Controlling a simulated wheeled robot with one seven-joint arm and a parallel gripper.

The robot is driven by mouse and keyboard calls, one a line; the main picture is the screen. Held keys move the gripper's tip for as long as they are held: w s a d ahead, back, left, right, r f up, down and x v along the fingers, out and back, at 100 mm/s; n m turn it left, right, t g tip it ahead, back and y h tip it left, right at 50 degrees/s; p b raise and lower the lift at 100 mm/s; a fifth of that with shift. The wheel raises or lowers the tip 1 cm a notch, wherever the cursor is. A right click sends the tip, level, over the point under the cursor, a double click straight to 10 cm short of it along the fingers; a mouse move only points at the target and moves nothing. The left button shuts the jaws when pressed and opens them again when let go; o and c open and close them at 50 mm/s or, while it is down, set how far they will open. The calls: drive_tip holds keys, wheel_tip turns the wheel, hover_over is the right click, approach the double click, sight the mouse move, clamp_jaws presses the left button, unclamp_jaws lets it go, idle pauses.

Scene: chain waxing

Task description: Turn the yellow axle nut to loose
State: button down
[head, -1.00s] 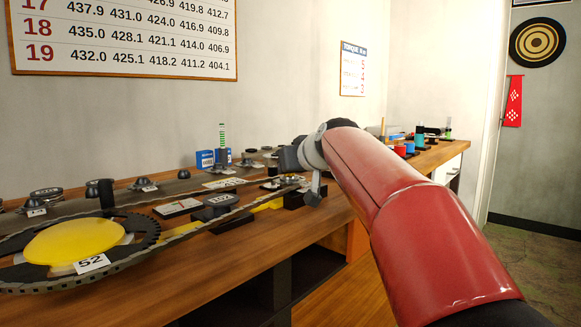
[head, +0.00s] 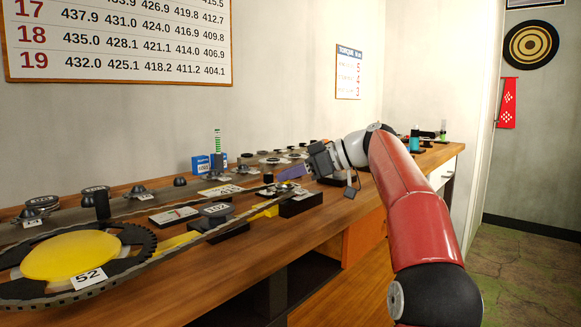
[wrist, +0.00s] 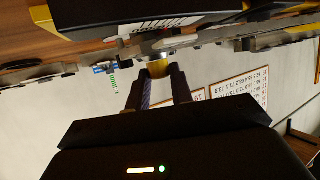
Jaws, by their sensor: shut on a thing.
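The yellow axle nut (wrist: 158,68) shows in the wrist view between the fingertips of my gripper (wrist: 160,80). My gripper is shut on it, with one finger on each side. In the head view my gripper (head: 295,173) reaches left along the bench to the rear end of the chain rig, and the nut cannot be made out there. The large chainring with a yellow centre (head: 70,256) and a "52" tag lies at the front left. The chain (head: 210,232) runs from it toward my gripper. The nut's turn angle cannot be read.
The wooden bench (head: 270,235) carries several small dark parts, blue boxes (head: 201,163) and a black block (head: 300,203) below my gripper. A teal cup (head: 415,140) stands farther right. The bench's front strip is clear.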

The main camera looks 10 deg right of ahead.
drive_tip(key=shift+w+f+n+g+y, duration=0.1)
drive_tip(key=shift+n+g+y, duration=0.1)
drive_tip(key=shift+n+g, duration=0.4)
drive_tip(key=shift+w+f+n+g+y, duration=0.1)
drive_tip(key=shift+n+g+y, duration=0.1)
drive_tip(key=shift+n+g, duration=0.35)
drive_tip(key=c, duration=1.2)
unclamp_jaws()
drive_tip(key=shift+p, duration=0.3)
drive_tip(key=shift+c, duration=0.2)
drive_tip(key=shift+r, duration=0.1)
drive_tip(key=shift+s+d+r, duration=0.1)
